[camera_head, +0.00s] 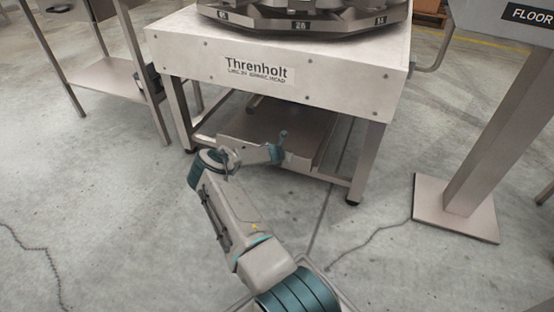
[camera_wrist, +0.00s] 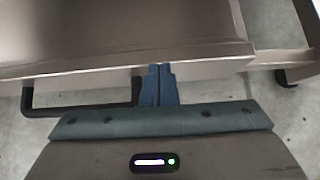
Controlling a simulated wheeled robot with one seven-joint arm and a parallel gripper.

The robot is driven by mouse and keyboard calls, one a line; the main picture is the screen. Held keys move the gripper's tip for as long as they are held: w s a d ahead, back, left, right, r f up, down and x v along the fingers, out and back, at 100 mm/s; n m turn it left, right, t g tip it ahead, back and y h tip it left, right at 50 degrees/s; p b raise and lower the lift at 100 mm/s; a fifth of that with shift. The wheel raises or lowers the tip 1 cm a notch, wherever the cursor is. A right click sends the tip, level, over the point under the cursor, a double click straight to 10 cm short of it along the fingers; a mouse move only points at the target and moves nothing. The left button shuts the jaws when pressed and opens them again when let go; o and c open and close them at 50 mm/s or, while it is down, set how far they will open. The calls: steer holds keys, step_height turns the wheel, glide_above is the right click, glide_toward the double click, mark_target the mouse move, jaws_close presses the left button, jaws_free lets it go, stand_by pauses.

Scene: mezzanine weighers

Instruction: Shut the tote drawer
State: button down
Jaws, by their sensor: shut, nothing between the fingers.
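The tote drawer (camera_head: 298,119) is a grey metal tray low under the weigher marked Threnholt. Its front is partly hidden behind my arm in the head view, and how far it stands out is hard to tell. In the wrist view its front panel (camera_wrist: 210,66) crosses the picture, with a dark bar handle (camera_wrist: 80,111) on the left. My gripper (camera_wrist: 158,68) is shut and empty. Its blue fingertips are at the panel, just right of the handle's right end; I cannot tell whether they touch. The gripper (camera_head: 281,145) also shows at the drawer's front in the head view.
The weigher's white housing (camera_head: 330,65) stands above the drawer on metal legs, one at the front right (camera_head: 367,160). A steel table (camera_head: 100,85) is at the left. A post on a square base plate (camera_head: 455,208) stands at the right. The concrete floor between is clear.

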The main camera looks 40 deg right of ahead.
steer(key=a+f+p+v, duration=0.2)
steer(key=p+v, duration=0.2)
steer(key=v, duration=0.8)
steer(key=shift+s+a+p, duration=0.25)
steer(key=shift+s+p, duration=0.1)
steer(key=shift+s, duration=0.05)
steer(key=s+a+r+m+g+y+p, duration=0.1)
steer(key=s+a+r+m+y+p, duration=0.15)
steer(key=a+r+m+p, duration=0.85)
steer(key=s+a+r+m+y+p, duration=0.1)
steer(key=s+r+m+p, duration=0.15)
steer(key=r, duration=1.55)
steer(key=s+a+r+m+g+y+p, duration=0.1)
steer(key=s+a+r+m+p, duration=0.35)
steer(key=r, duration=1.05)
steer(key=s+a+r+m+y+p, duration=0.2)
steer(key=s+a+r+p, duration=0.5)
steer(key=r, duration=0.7)
steer(key=s+a+r+m+y+p, duration=0.2)
steer(key=s+a+r+p, duration=0.6)
steer(key=s+a+r, duration=0.4)
step_height(320, 180, up, 2)
steer(key=shift+r+m, duration=0.25)
steer(key=shift+m, duration=0.65)
